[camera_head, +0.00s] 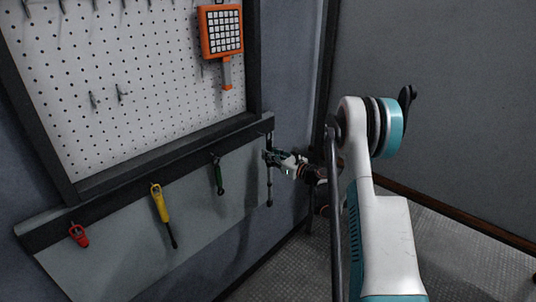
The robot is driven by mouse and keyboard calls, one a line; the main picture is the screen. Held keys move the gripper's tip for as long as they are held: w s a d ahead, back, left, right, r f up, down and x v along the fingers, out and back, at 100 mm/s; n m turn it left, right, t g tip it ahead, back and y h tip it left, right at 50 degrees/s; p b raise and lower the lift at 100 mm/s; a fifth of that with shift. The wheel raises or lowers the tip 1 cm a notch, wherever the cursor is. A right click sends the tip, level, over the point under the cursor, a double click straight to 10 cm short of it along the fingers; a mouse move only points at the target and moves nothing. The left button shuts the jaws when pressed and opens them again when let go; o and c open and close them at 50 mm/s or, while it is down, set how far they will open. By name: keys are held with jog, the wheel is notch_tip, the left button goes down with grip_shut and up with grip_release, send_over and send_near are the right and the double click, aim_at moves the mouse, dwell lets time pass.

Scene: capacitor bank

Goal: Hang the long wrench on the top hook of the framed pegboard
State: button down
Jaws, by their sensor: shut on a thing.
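The framed pegboard (150,60) fills the upper left, white with a dark frame. Several small hooks (62,6) show along its top edge, partly cut off by the picture. The long wrench (269,188) is dark and slim and hangs upright at the right end of the lower rail. My gripper (271,158) is shut on the long wrench, near its upper part. My arm reaches in from the right. Whether the wrench still touches its holder on the rail cannot be told.
A red tool (78,235), a yellow-handled screwdriver (160,205) and a green-handled tool (218,175) hang on the lower rail (130,172). An orange gridded lamp (221,32) hangs at the pegboard's upper right. Two lower hooks (121,93) are empty. Open floor (460,255) lies right.

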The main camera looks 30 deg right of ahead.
jog(key=v, duration=0.9)
dwell(1.2)
